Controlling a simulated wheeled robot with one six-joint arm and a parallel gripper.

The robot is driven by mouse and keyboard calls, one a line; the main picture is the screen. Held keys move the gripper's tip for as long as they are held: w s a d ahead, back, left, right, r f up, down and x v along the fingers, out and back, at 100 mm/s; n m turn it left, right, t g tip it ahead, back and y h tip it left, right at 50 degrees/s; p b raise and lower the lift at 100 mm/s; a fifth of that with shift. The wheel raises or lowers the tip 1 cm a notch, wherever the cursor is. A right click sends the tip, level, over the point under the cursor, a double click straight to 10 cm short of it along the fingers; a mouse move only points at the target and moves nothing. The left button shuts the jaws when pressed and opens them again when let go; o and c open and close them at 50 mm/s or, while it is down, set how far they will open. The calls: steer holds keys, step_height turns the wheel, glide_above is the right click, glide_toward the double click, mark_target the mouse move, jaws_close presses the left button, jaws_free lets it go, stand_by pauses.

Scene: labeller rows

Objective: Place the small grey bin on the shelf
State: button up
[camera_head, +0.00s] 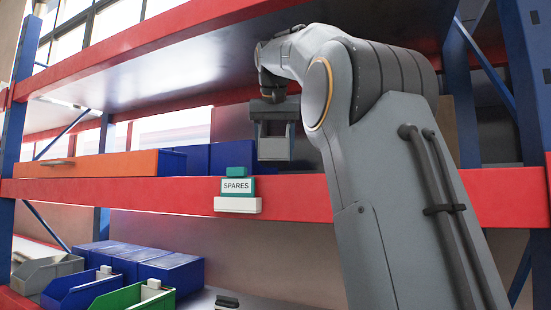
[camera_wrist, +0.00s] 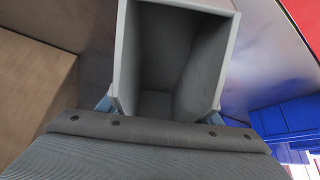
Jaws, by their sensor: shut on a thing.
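A small grey bin (camera_head: 273,149) hangs below my gripper (camera_head: 274,122) in the head view, between the upper and middle red beams. In the wrist view the bin (camera_wrist: 146,95) is open toward the camera and looks empty. My gripper is shut on it; the fingertips are mostly hidden there. The middle shelf (camera_head: 300,196) shows as a red beam just below the bin in the head view. The bin's lower edge appears above this beam; whether it touches the shelf surface behind cannot be told.
Blue bins (camera_head: 205,158) and a long orange bin (camera_head: 86,164) stand left on the middle shelf. A SPARES label (camera_head: 237,186) is on the beam. A brown box (camera_wrist: 35,85) is near the held bin. Below are another grey bin (camera_head: 47,271) and a green bin (camera_head: 135,297).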

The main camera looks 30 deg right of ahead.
mark_target(275, 164)
steer(key=shift+f, duration=1.75)
steer(key=shift+f, duration=0.1)
steer(key=o, duration=1.2)
steer(key=shift+o, duration=0.2)
steer(key=shift+s+a+r, duration=0.1)
steer(key=shift+s+r, duration=0.05)
steer(key=shift+r, duration=0.2)
steer(key=v, duration=1)
steer(key=shift+r, duration=0.15)
steer(key=shift+s+a+r, duration=0.25)
steer(key=shift+s+r, duration=0.05)
steer(key=shift+r, duration=0.15)
